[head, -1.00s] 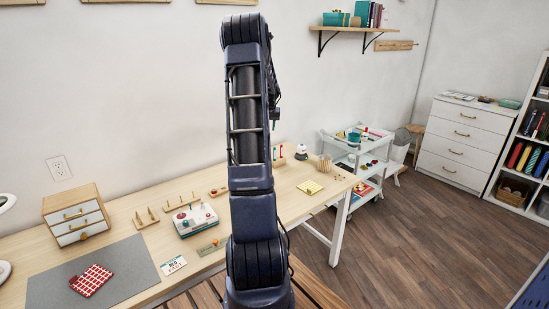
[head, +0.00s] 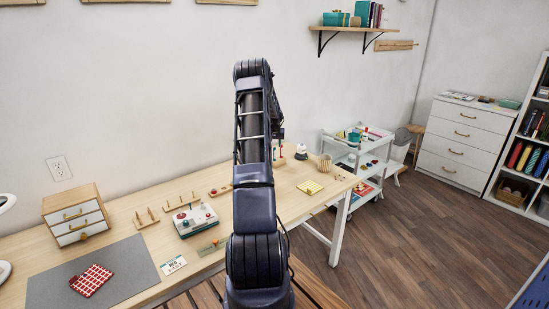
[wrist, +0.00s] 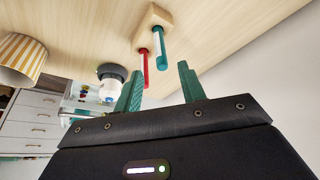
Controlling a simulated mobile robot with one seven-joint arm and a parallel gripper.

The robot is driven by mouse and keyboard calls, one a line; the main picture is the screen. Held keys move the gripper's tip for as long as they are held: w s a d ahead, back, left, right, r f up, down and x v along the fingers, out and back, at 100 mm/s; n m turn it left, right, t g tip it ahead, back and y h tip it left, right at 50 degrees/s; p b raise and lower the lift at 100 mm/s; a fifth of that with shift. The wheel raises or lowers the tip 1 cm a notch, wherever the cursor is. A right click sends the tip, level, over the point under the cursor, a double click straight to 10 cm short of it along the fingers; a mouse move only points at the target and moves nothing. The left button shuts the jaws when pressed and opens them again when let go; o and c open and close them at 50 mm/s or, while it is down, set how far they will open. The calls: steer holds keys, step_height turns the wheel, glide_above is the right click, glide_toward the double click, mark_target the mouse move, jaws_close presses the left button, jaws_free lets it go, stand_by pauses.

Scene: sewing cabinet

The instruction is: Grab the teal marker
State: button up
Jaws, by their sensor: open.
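The teal marker (wrist: 159,48) stands in a small wooden block holder (wrist: 153,20) in the wrist view. A red marker (wrist: 143,66) stands in the same holder, just left of the teal one. My gripper (wrist: 157,82) is open with nothing between its green fingers. The free end of the teal marker points toward the gap and appears between the two fingertips, closer to the right one. I cannot tell how much depth separates them.
A yellow patterned pad (head: 310,187) lies in front. A white box with knobs (head: 195,220) sits left of my arm. The cart (head: 358,150) is beyond the desk's right end.

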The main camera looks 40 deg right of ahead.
steer(key=shift+x, duration=3.8)
steer(key=shift+w+a, duration=0.1)
steer(key=shift+a, duration=0.05)
jaws_close()
